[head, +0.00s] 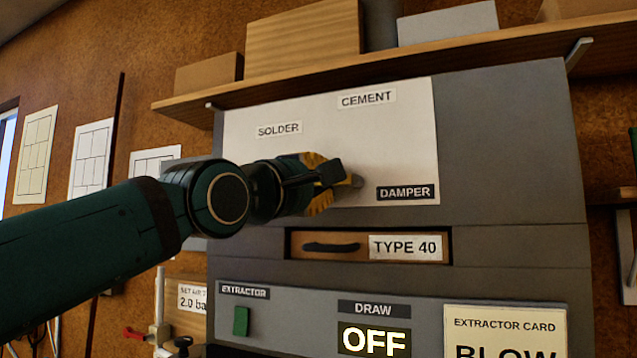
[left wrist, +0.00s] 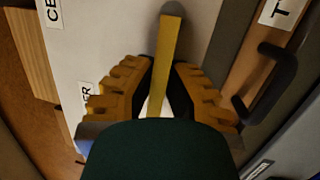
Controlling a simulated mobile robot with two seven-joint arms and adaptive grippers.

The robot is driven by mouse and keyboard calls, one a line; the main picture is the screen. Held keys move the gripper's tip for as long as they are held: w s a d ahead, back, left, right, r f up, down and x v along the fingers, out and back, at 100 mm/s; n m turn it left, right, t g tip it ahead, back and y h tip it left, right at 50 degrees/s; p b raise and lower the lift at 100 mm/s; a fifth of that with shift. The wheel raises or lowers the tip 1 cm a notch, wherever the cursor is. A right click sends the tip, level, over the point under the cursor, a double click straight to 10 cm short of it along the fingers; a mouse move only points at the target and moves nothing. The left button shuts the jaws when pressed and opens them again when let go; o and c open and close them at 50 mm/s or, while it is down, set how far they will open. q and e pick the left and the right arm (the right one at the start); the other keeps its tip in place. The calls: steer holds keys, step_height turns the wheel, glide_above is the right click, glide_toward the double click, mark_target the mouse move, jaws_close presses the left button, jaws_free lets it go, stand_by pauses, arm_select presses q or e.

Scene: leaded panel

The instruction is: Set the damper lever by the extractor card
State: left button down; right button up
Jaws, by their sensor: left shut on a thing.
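My left gripper (head: 335,186) is at the white panel (head: 405,140), just left of the black DAMPER label (head: 405,192). In the left wrist view its ribbed yellow fingers (left wrist: 160,95) are shut on a yellow bar, the damper lever (left wrist: 166,50), which runs from between them to a rounded end against the panel. In the head view the gripper hides most of the lever. The panel carries a CEMENT label (head: 367,98) and a SOLDER label (head: 279,130). The extractor card (head: 505,325) is cut off at the bottom; it reads "BLOW" where visible. My right gripper is not in view.
Below the panel is a drawer front with a dark handle (head: 331,247) and a TYPE 40 label (head: 405,247). Under it are a green EXTRACTOR switch (head: 241,321) and a DRAW display (head: 374,341) reading OFF. A wooden shelf (head: 400,61) with boxes overhangs the panel.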

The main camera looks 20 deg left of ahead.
arm_select(q)
steer(key=shift+f, duration=0.15)
steer(key=c, duration=0.9)
jaws_free()
steer(key=shift+s, duration=0.15)
steer(key=shift+c, duration=0.2)
steer(key=v, duration=1.2)
